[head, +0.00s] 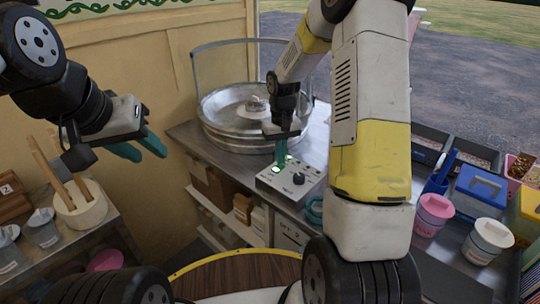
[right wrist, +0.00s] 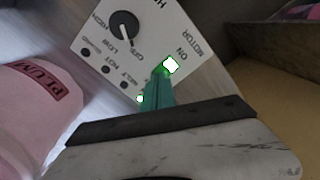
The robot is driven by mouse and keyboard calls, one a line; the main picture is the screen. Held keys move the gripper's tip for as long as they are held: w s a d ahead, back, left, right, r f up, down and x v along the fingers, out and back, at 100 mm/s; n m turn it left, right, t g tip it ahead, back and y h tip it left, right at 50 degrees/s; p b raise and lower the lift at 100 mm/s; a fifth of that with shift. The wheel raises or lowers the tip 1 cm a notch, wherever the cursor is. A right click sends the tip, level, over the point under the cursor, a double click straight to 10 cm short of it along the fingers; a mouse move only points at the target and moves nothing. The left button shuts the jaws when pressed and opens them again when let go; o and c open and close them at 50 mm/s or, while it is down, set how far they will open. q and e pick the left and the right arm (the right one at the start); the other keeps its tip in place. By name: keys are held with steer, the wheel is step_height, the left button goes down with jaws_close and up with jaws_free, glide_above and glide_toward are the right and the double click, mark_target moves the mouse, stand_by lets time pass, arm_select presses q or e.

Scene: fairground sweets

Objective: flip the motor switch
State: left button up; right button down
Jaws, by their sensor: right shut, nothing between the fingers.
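The white control box (head: 283,184) stands on the steel counter in front of the round metal pan. Its motor switch (right wrist: 171,65) glows bright green-white beside the words MOTOR and ON in the right wrist view. The green glow also shows in the head view (head: 276,169). My right gripper (head: 281,162) points down at the box with its teal fingers shut and empty. In the right wrist view its fingertips (right wrist: 161,72) are right beside the switch; I cannot tell if they touch it. My left gripper (head: 150,156) is open and empty, away at the left.
A black knob (right wrist: 125,26) and a row of small lamps, one lit green, are on the box. The metal pan (head: 222,113) with a tall hoop is behind it. A pink tub (head: 433,212) and a white tub (head: 487,242) stand at the right.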

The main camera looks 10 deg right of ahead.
steer(key=shift+f, duration=0.55)
steer(key=shift+r, duration=3.55)
